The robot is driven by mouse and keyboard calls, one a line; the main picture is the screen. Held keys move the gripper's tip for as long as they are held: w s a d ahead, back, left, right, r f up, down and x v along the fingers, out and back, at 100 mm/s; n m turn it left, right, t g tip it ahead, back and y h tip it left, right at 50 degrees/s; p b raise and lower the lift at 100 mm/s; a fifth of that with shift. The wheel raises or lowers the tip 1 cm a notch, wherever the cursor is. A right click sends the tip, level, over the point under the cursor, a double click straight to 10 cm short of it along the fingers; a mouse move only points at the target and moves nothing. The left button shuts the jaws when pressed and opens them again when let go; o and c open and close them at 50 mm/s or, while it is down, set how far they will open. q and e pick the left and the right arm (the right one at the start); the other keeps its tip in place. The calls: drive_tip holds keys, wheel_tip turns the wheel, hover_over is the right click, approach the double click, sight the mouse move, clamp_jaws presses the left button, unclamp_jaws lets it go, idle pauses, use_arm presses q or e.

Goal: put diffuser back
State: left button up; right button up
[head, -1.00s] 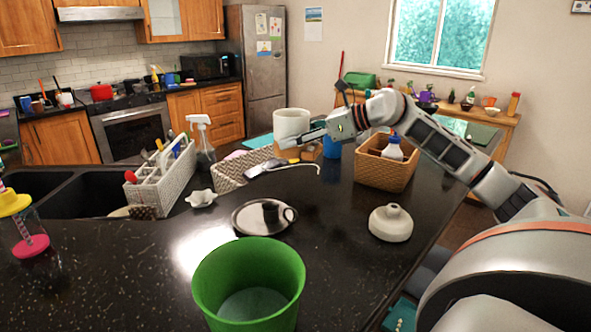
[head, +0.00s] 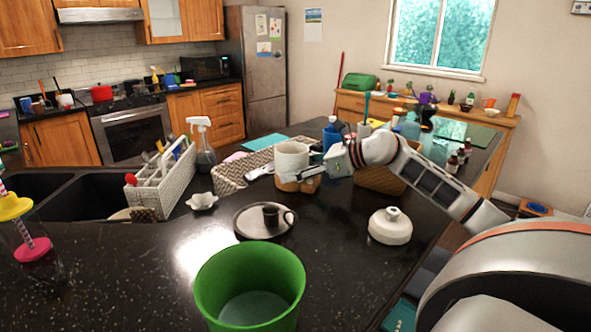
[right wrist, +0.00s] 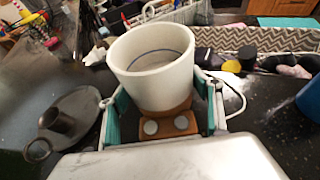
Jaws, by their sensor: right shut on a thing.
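The diffuser body (head: 292,156) is a white, open-topped cylinder on a wooden base with two round buttons. My right gripper (head: 304,177) is shut on it, and it is upright behind the dark plate. In the right wrist view the diffuser body (right wrist: 155,75) sits between the two fingers, with the open top facing up. I cannot tell whether its base touches the counter. A white domed piece with a short neck (head: 390,228), perhaps the diffuser's cover, stands apart on the counter at the right. My left gripper is not in view.
A round dark plate with a candle holder (head: 271,214) lies in front of the diffuser. A green bin (head: 250,285) stands nearest. A wicker basket (head: 380,181) is partly behind my arm. A white caddy (head: 165,180) stands left by the sink. Counter between plate and domed piece is clear.

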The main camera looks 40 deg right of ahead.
drive_tip(key=o, duration=1.4)
drive_tip(key=shift+f, duration=0.15)
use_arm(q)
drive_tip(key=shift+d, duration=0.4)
use_arm(e)
drive_tip(key=shift+o, duration=0.5)
drive_tip(key=shift+s+d+r, duration=0.2)
drive_tip(key=shift+s+r, duration=0.05)
drive_tip(key=shift+s, duration=0.2)
drive_tip(key=b+v, duration=0.2)
drive_tip(key=v, duration=0.7)
drive_tip(key=shift+s+d+r+b, duration=0.1)
drive_tip(key=shift+s+d+b, duration=0.05)
drive_tip(key=shift+b, duration=0.2)
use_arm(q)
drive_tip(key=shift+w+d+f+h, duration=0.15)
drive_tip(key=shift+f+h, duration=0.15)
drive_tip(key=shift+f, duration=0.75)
use_arm(e)
drive_tip(key=shift+v, duration=0.85)
